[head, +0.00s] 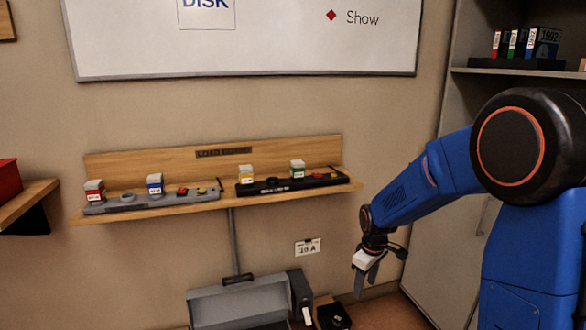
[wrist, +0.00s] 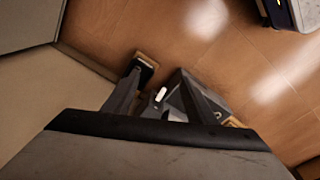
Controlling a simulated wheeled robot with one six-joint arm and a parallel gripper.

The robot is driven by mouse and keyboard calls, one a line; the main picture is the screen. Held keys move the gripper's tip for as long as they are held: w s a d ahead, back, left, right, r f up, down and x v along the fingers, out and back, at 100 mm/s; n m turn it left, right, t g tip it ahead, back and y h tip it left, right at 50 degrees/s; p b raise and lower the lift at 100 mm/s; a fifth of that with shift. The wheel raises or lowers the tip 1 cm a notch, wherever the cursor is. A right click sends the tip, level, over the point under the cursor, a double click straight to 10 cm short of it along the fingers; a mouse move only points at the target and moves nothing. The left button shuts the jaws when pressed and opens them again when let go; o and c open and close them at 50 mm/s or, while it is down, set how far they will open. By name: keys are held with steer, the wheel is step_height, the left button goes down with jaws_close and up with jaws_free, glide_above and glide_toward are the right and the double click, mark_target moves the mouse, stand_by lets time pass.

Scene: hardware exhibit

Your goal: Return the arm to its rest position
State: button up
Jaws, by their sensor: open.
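My blue arm (head: 430,180) reaches in from the right in the head view, bent down at the wrist. My gripper (head: 366,282) hangs at its end with the fingers pointing down. It is open and nothing shows between its fingers. It is to the right of the wooden shelf and below its level, apart from the shelf. In the wrist view the gripper body fills the bottom, with the floor beyond it.
The wooden wall shelf (head: 212,205) carries a grey panel (head: 140,203), a black panel (head: 300,184) and several small labelled cubes. A grey box (head: 240,302) stands below. A red thing (head: 8,180) is at far left. A tall cabinet (head: 440,235) stands behind my arm.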

steer(key=s+d+r+m+t, duration=0.1)
steer(key=s+d+r+m, duration=0.2)
steer(key=s+r, duration=0.65)
steer(key=s+d+r+m+t, duration=0.25)
steer(key=s+r, duration=0.45)
steer(key=s, duration=0.6)
steer(key=s+m, duration=0.3)
steer(key=s, duration=0.7)
steer(key=shift+s+d+r, duration=0.3)
steer(key=shift+s+r, duration=0.05)
steer(key=shift+r, duration=0.05)
